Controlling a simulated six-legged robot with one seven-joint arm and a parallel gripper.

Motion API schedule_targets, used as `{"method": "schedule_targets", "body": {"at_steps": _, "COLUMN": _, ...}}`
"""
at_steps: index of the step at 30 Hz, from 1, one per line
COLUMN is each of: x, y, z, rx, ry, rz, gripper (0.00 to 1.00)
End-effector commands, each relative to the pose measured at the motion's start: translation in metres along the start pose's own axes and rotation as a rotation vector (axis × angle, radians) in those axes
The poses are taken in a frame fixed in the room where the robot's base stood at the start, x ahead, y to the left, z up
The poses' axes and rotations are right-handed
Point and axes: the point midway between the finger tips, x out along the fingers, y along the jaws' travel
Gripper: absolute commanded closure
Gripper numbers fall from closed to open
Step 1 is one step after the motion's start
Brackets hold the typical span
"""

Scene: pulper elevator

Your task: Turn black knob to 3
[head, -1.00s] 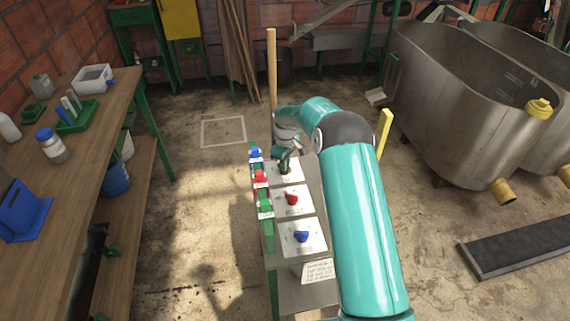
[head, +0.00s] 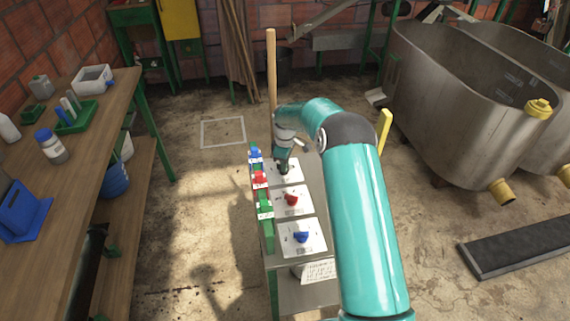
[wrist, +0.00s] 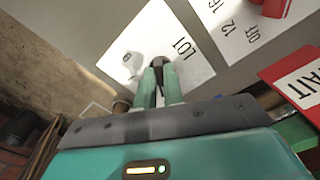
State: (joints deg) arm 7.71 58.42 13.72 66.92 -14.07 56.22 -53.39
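The black knob (wrist: 157,64) is on a white plate (wrist: 115,60) printed "LOT" in the wrist view. My gripper (wrist: 159,78) has its two green fingers close together on either side of the knob, and they appear to grip it. The fingers hide part of the knob, and I cannot read its pointer setting. In the head view my gripper (head: 284,166) points down at the farthest plate (head: 294,172) on the panel top, and the black knob is mostly hidden there.
A red knob (head: 291,199) and a blue knob (head: 302,237) sit on nearer plates. Blue, red and green sliding tags line the panel's left edge, the red tag (head: 261,179) among them. A wooden pole (head: 271,75) stands behind. A workbench (head: 85,150) is left, metal tanks (head: 440,100) right.

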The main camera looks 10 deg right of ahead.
Motion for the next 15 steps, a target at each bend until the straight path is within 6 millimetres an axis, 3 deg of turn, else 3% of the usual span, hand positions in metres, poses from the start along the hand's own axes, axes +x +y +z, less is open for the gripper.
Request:
{"method": "schedule_targets", "body": {"at_steps": 1, "x": -0.0016, "y": 0.0008, "z": -0.0008, "rx": -0.001, "ry": 0.002, "rz": 0.003, "gripper": 0.81}}
{"method": "schedule_targets", "body": {"at_steps": 3, "x": -0.0013, "y": 0.0006, "z": -0.0007, "rx": 0.000, "ry": 0.002, "rz": 0.003, "gripper": 0.69}}
{"method": "schedule_targets", "body": {"at_steps": 15, "x": -0.0083, "y": 0.0005, "z": -0.0004, "rx": 0.001, "ry": 0.001, "rz": 0.002, "gripper": 0.69}}
